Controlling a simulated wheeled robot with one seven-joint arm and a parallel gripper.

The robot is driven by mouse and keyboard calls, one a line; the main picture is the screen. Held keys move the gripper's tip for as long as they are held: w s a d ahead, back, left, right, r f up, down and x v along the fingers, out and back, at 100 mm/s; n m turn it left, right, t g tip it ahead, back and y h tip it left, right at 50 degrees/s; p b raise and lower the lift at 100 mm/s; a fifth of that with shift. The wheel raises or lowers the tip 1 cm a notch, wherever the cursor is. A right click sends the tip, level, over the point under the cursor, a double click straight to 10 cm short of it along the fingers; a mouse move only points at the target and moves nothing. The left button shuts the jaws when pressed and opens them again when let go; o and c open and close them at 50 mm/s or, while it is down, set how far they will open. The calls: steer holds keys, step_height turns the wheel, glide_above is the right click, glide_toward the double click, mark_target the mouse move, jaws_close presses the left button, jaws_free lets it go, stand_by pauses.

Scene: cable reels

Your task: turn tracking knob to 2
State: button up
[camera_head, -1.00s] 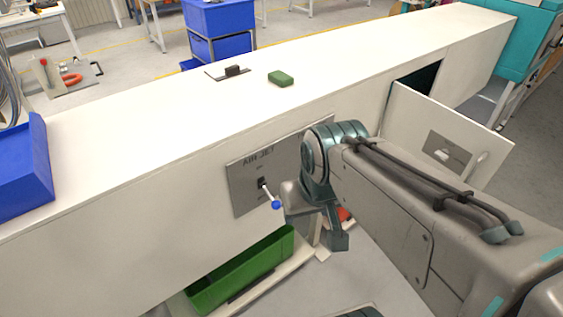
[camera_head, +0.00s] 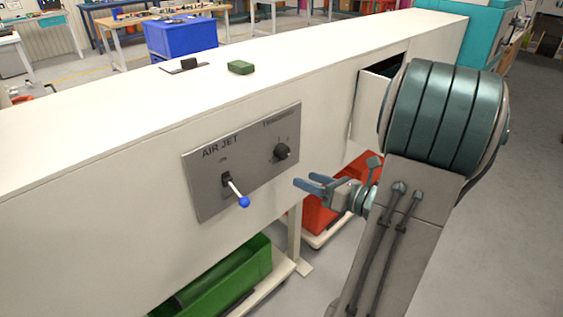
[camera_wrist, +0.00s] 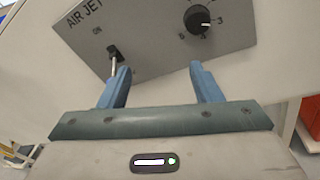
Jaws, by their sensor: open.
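The black tracking knob (camera_head: 282,152) sits at the upper right of the grey panel (camera_head: 210,195) on the white cabinet's front. In the wrist view the knob (camera_wrist: 198,19) is near the top, right of centre, with a white mark on its right side.
An air jet lever (camera_head: 235,192) with a blue ball end sticks out left of the knob; it shows behind my left finger in the wrist view (camera_wrist: 114,62). A green bin (camera_head: 225,285) and a red bin (camera_head: 318,217) stand below.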

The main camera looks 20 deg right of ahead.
mark_target(285, 155)
steer(key=d+f+m+t+h, duration=0.1)
steer(key=d+m+t+h, duration=0.15)
steer(key=d, duration=0.25)
steer(key=shift+m, duration=0.45)
steer(key=x, duration=1.3)
steer(key=shift+w+a+f+p, duration=0.25)
steer(key=shift+a+p, duration=0.1)
steer(key=shift+a, duration=0.05)
steer(key=c, duration=1)
